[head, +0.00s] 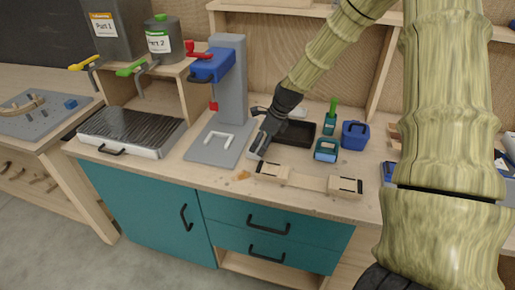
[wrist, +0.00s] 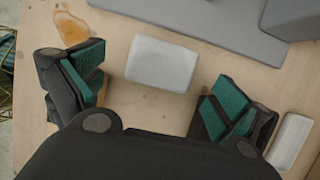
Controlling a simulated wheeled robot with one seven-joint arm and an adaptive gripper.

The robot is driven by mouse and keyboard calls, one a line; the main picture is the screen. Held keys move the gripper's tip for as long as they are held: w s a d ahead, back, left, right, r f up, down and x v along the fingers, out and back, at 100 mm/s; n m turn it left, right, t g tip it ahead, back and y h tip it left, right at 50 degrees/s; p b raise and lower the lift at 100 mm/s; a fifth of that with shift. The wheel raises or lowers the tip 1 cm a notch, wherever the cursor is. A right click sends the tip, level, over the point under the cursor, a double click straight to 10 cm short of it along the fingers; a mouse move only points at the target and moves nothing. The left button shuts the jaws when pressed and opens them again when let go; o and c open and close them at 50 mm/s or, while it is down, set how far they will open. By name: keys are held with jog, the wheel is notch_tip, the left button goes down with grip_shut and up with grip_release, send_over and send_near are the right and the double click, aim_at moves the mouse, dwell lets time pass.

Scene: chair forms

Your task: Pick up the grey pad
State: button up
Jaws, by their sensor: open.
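The grey pad (wrist: 162,63) is a light grey, rounded block lying flat on the wooden bench top in the wrist view. My gripper (wrist: 157,92) is open, with one green-lined finger to each side of the pad's near end. The pad lies a little ahead of the fingertips, and neither finger visibly touches it. In the head view my gripper (head: 262,142) points down at the bench, right of the drill press base, and largely hides the pad.
A grey drill press base (head: 212,147) stands close on the left. A dark tray (head: 295,133) and a blue box (head: 355,135) sit to the right. Another pale block (wrist: 292,140) lies beyond the right finger.

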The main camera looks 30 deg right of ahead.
jog(key=x, duration=0.3)
jog(key=shift+w+f, duration=0.15)
jog(key=shift+w, duration=0.3)
jog(key=shift+s+f+p, duration=0.1)
jog(key=shift+s+p, duration=0.05)
jog(key=shift+p, duration=0.2)
jog(key=shift+a, duration=0.1)
jog(key=shift+f, duration=0.1)
jog(key=c, duration=1)
notch_tip(320, 180, up, 10)
jog(key=shift+r+b, duration=0.1)
jog(key=shift+b, duration=0.95)
